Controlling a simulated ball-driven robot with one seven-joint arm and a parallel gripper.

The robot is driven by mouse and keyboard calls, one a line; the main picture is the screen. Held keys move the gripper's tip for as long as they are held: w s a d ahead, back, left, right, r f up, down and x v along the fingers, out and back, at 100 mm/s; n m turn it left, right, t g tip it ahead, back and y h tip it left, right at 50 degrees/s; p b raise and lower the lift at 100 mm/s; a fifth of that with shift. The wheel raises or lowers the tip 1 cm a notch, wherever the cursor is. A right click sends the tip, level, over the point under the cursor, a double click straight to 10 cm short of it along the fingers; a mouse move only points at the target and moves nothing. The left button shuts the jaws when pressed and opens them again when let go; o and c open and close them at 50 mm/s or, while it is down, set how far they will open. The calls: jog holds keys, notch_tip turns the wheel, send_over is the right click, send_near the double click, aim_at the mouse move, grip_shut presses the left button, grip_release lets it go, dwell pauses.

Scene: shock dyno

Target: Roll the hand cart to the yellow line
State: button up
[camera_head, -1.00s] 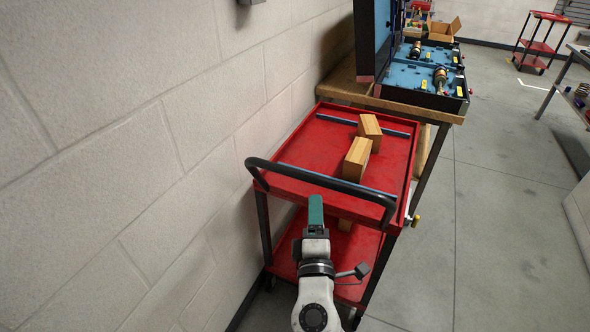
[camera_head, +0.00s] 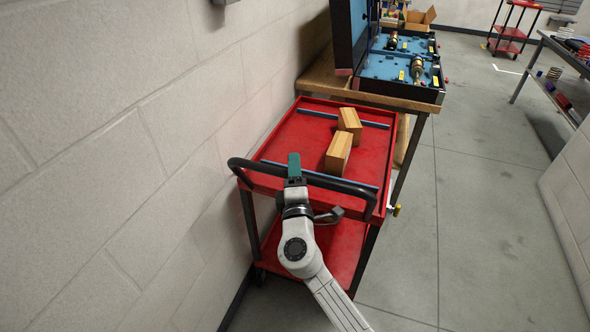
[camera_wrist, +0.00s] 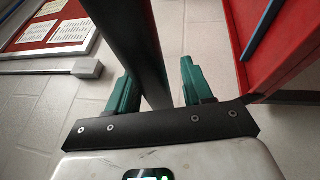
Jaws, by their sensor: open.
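The red two-shelf hand cart (camera_head: 295,145) stands along the wall at the left in the head view, with its black bar handle (camera_head: 345,186) on the near side. My gripper (camera_head: 294,160) has green fingers and is at the handle's middle. In the wrist view, my gripper (camera_wrist: 158,75) is open, and the black handle bar (camera_wrist: 128,30) runs between the two fingers. I cannot tell whether either finger touches it. Two wooden blocks (camera_head: 339,152) lie on the cart's top shelf. No yellow line shows in either view.
A wooden bench (camera_head: 322,82) with an open blue-lined case (camera_head: 400,68) stands just beyond the cart. The block wall (camera_head: 120,120) is close on the left. Grey floor (camera_head: 475,180) is clear on the right, before a table (camera_head: 550,45). Another red cart (camera_head: 510,30) stands far back.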

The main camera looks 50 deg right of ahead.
grip_shut()
dwell(0.4)
